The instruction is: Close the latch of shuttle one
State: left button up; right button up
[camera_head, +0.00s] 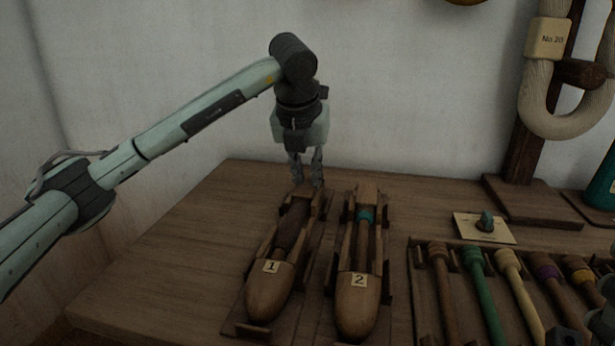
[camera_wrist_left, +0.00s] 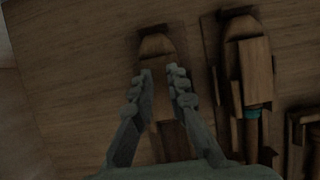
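Shuttle one (camera_head: 268,292), a wooden boat-shaped shuttle with a "1" tag, lies in a holder on the table, its rounded tip toward me. A dark brown bobbin (camera_head: 292,226) lies in its slot. My left gripper (camera_head: 307,184) points down over the shuttle's far end, its fingers apart. In the left wrist view, the open fingers (camera_wrist_left: 162,80) straddle the line of shuttle one's wooden end (camera_wrist_left: 157,46); I see nothing clearly gripped. The latch cannot be told apart clearly and may be partly hidden by the fingers. Grey parts at the lower right edge may be my right gripper (camera_head: 598,318).
Shuttle two (camera_head: 357,300), with a teal-banded bobbin, lies close on the right. A wooden stand (camera_head: 535,205) is at the back right. The table's left side is clear.

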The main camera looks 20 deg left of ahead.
pick_arm(q)
jog(key=v, duration=1.2)
dwell(0.4)
